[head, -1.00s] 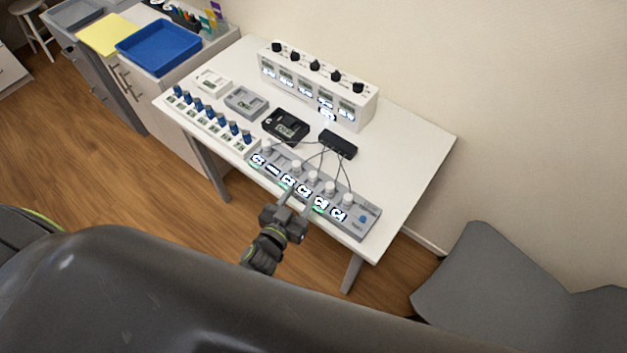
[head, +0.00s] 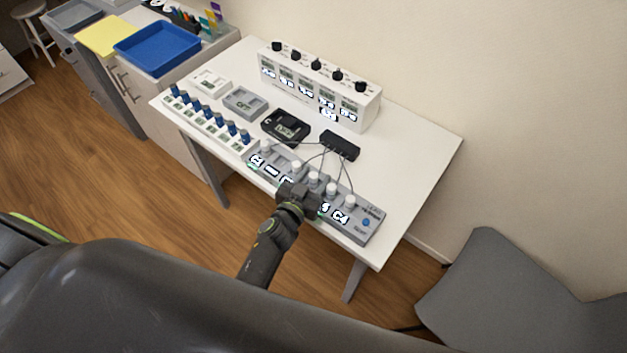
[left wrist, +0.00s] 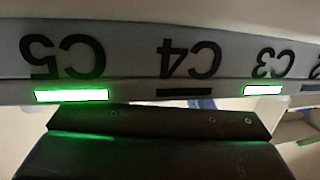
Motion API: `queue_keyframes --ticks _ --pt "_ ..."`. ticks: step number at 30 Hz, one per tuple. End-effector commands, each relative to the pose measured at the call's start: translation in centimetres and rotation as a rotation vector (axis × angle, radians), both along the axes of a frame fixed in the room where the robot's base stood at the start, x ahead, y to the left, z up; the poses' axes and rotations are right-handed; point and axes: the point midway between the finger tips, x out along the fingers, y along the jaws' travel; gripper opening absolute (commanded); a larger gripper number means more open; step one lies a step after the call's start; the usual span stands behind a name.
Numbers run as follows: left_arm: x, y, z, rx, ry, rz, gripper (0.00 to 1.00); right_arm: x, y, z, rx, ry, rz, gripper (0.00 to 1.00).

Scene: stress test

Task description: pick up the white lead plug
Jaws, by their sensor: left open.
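A grey test strip (head: 368,228) with labelled slots lies along the table's front edge. Several white plugs (head: 331,189) stand upright in a row on it. Thin dark leads run from a black box (head: 340,146) to some of them; I cannot tell which single plug is meant. My left gripper (head: 303,189) is at the middle of the strip, in front of the plugs, covering some labels. It is open; its fingertips are hard to make out and no plug shows between them. The left wrist view shows the strip's face (left wrist: 130,58) close up, with labels upside down.
A white unit with black knobs (head: 318,88) stands at the back. A row of blue-capped pieces (head: 208,115) and small grey and black devices (head: 286,127) lie to the left. A blue tray (head: 157,48) is on the side cabinet. The table's right part is clear.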

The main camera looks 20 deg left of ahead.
Motion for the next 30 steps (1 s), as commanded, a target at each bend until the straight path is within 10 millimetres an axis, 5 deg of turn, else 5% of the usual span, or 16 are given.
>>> queue_keyframes --ticks 2,13,23,30 --pt "0.0 0.0 0.0 0.0 0.0 0.0 0.47 0.0 0.2 0.0 0.003 0.0 -0.001 0.0" --pt "0.0 0.0 0.0 0.0 0.0 0.0 0.0 0.0 0.3 0.0 0.004 0.0 -0.002 0.0" --pt "-0.1 0.0 0.7 0.0 -0.001 0.0 0.0 0.1 0.0 0.7 0.001 0.0 0.0 0.0" --pt "0.0 0.0 4.0 0.001 -0.001 0.0 0.0 0.1 -0.2 3.7 -0.002 -0.002 0.001 0.0"
